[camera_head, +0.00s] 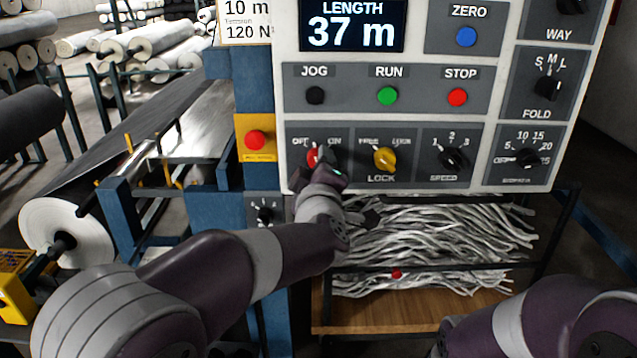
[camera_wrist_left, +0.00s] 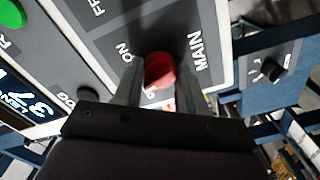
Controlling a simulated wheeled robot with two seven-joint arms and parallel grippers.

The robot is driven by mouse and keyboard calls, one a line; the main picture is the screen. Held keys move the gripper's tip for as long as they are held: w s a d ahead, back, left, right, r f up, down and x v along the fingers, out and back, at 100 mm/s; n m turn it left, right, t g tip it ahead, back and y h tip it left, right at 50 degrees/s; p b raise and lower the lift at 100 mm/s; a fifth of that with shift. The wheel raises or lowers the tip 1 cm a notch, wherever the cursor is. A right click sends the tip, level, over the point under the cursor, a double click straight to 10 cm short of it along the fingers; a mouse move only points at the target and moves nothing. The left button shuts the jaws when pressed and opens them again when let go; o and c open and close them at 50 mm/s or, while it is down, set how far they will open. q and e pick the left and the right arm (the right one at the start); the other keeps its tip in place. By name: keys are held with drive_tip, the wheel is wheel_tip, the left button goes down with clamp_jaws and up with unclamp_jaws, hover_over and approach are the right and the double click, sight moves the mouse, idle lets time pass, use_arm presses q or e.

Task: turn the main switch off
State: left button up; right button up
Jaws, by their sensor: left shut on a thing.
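The main switch is a red knob (camera_head: 313,156) on the lower left of the control panel, between the OFF and ON labels. My left gripper (camera_head: 322,167) reaches up to it from below and covers part of it and the label under it. In the left wrist view, the red knob (camera_wrist_left: 160,71) sits between the two fingers of my left gripper (camera_wrist_left: 158,85), which is shut on it. The words ON and MAIN show beside it. Which label the knob points to cannot be told. My right arm shows at the lower right; its gripper is not in view.
A yellow LOCK knob (camera_head: 385,159) and a black speed knob (camera_head: 453,160) are right of the switch. JOG, RUN and STOP buttons sit above. A red button on a yellow plate (camera_head: 255,141) is at the left. A rack of grey strips (camera_head: 440,240) stands below.

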use_arm(q)
drive_tip(key=shift+n+b, duration=2.55)
drive_tip(key=shift+n, duration=0.65)
drive_tip(key=o, duration=1.1)
drive_tip(key=shift+c, duration=0.2)
drive_tip(key=s, duration=1.2)
drive_tip(key=shift+s+b, duration=0.35)
drive_tip(key=shift+b, duration=0.1)
